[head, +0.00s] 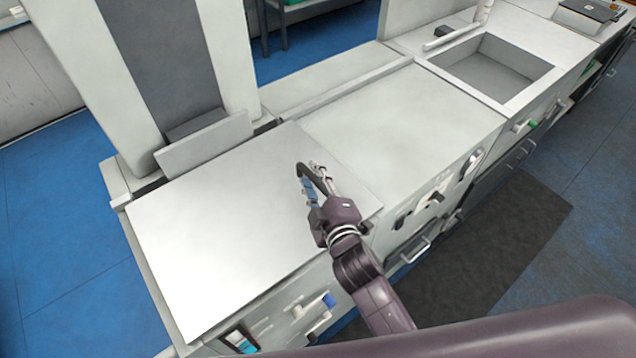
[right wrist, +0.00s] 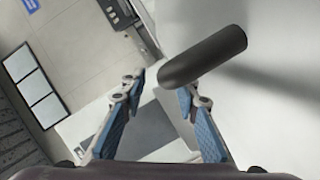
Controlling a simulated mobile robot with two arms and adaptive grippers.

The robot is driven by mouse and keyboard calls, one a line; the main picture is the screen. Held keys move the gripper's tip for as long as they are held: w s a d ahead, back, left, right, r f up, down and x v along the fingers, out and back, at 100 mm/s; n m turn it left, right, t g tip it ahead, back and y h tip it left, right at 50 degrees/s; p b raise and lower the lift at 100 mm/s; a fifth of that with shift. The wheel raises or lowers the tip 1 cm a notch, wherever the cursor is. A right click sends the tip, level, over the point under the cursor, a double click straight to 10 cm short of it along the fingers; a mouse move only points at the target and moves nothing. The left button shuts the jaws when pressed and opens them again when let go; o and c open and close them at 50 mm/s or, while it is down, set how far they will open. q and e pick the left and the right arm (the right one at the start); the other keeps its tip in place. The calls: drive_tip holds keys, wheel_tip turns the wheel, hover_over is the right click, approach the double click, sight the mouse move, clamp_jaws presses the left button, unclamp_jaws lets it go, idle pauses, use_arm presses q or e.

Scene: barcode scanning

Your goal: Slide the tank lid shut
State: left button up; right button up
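The tank lid (head: 215,225) is a broad, flat, pale panel on the left part of the white bench. No open gap beside it is visible, and the tank's inside is hidden. My right gripper (head: 315,178) is over the lid near its right edge. In the right wrist view the two blue-padded fingers (right wrist: 160,88) are spread apart with nothing between the pads. A dark rounded bar (right wrist: 205,57), probably the lid handle, crosses in front of the right fingertip. I cannot tell whether they touch. My left gripper is not in view.
A white upright housing with a grey panel (head: 165,55) stands behind the lid. To the right are a bare white worktop (head: 400,115) and a sunken basin (head: 490,68). Controls line the bench front (head: 440,195). A dark mat (head: 500,235) lies on the floor.

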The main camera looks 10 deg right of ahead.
drive_tip(key=shift+d+f, duration=0.15)
drive_tip(key=shift+f, duration=0.15)
drive_tip(key=shift+s+d, duration=0.1)
drive_tip(key=shift+s, duration=0.2)
drive_tip(key=shift+s+d, duration=0.1)
drive_tip(key=shift+s, duration=0.2)
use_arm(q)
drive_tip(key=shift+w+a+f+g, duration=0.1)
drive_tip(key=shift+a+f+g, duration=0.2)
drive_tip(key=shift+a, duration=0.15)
use_arm(e)
drive_tip(key=v, duration=1.1)
drive_tip(key=shift+r, duration=0.35)
